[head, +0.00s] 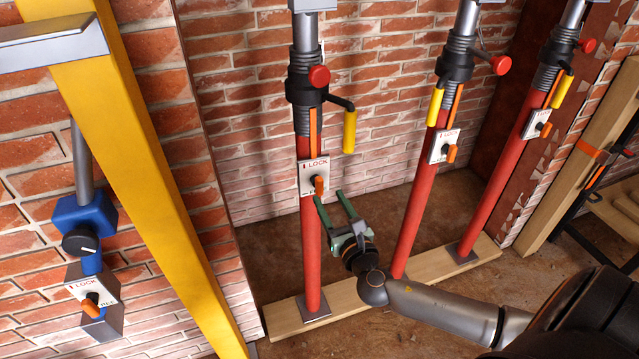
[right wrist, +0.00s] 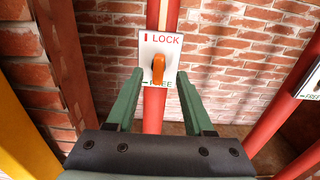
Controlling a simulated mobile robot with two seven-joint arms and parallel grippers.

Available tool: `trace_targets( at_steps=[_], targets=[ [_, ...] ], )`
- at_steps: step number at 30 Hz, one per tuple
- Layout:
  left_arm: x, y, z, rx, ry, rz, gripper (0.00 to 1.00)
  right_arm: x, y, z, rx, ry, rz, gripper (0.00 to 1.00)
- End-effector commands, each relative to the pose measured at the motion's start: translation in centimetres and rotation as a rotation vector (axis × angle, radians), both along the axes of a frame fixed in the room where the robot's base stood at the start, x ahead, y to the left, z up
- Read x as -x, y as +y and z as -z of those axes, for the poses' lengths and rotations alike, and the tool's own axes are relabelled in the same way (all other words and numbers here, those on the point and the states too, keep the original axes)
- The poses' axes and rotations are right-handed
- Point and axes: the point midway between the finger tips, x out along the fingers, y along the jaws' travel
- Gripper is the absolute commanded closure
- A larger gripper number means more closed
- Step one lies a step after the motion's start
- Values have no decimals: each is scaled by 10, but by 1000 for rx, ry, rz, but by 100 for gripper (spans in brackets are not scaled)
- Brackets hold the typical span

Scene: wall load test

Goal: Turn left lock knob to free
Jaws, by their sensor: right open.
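The left red prop (head: 310,250) carries a white plate (head: 306,170) with an orange lock knob (head: 319,185). In the right wrist view the plate (right wrist: 173,42) reads LOCK at the top and FREE at the bottom. The knob (right wrist: 158,68) there stands roughly upright, its lower part over the plate's lower half. My right gripper (head: 329,197) has green fingers, open and empty, pointing at the plate from the lower right. In the wrist view its fingertips (right wrist: 158,80) lie either side of the knob, seemingly without touching it. My left gripper is out of view.
Two more red props (head: 412,215) (head: 497,175) with similar plates stand to the right. A wooden sill board (head: 345,297) lies under the props. A yellow beam (head: 150,150) and a blue device (head: 85,215) with another lock plate (head: 80,284) stand at left. Brick wall lies behind.

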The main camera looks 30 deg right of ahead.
Motion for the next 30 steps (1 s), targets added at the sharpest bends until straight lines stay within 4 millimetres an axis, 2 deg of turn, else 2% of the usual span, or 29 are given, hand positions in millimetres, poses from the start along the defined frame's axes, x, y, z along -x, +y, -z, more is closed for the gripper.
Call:
trace_targets(
  at_steps=[1, 6, 12, 18, 25, 30],
  targets=[
    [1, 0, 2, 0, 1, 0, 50, -11, -3, 0, 0, -4, 1, 48],
    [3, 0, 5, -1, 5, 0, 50, -41, -9, 1, -2, -1, 0, 48],
    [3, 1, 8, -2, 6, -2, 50, -64, -15, 1, -3, 0, 0, 48],
    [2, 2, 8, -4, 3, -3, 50, -71, -16, 1, -3, 1, -2, 48],
    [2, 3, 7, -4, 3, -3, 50, -71, -16, 1, -3, 1, -2, 48],
    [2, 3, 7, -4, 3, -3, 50, -71, -16, 1, -4, 2, -1, 67]
  ],
)
